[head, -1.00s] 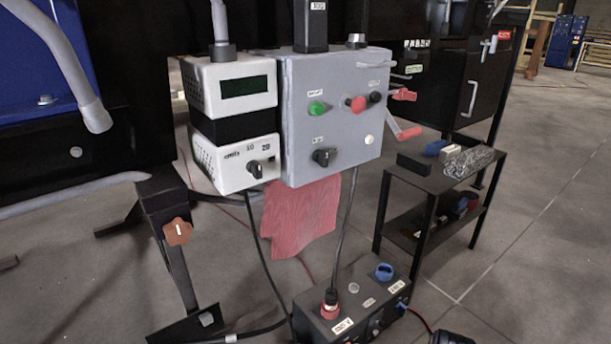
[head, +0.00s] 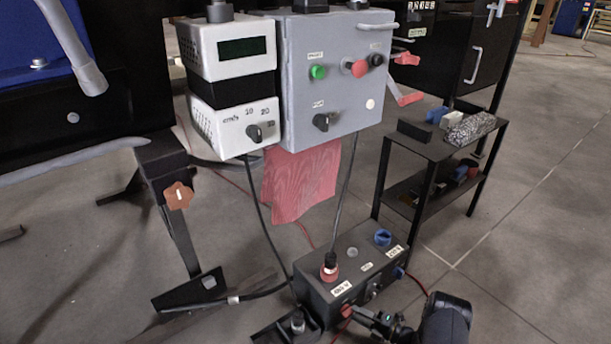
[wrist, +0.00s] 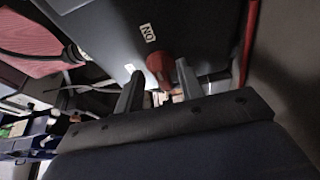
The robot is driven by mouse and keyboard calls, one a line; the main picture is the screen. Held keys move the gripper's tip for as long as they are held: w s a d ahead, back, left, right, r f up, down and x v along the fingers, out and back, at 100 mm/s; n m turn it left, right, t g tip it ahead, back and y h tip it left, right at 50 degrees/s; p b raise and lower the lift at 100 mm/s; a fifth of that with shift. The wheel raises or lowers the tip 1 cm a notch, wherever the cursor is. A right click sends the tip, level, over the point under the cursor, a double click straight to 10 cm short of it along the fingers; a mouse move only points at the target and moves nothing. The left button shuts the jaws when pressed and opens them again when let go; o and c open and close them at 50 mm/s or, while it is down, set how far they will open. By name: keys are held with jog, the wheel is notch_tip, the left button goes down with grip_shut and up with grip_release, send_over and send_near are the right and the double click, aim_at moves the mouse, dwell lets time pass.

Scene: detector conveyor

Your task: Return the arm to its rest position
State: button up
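My arm reaches in from the bottom right of the head view, and my gripper (head: 362,316) is at the front of a black power box (head: 322,277) on the floor. A red connector (head: 345,311) on the box front is close to the fingertips. In the wrist view my gripper (wrist: 158,90) has its two fingers apart. A red cylindrical part (wrist: 160,66) shows just beyond and between them, beside a white label on the dark box. I cannot tell whether a finger touches it.
A grey control panel (head: 335,75) and a white speed unit (head: 235,120) stand above a red cloth (head: 300,182). A black shelf table (head: 435,150) is at right. Cables hang down to the box. Floor at far right (head: 540,240) is clear.

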jog(key=shift+w+a+r+n+h, duration=0.1)
jog(key=shift+a+r+n+h, duration=0.15)
jog(key=shift+n+h, duration=0.7)
jog(key=shift+w+a+r+n+h, duration=0.1)
jog(key=shift+a+r+n+h, duration=0.15)
jog(key=shift+n, duration=1.25)
jog(key=shift+a+r+n+h, duration=0.25)
jog(key=shift+n+h, duration=0.35)
jog(key=shift+n, duration=0.65)
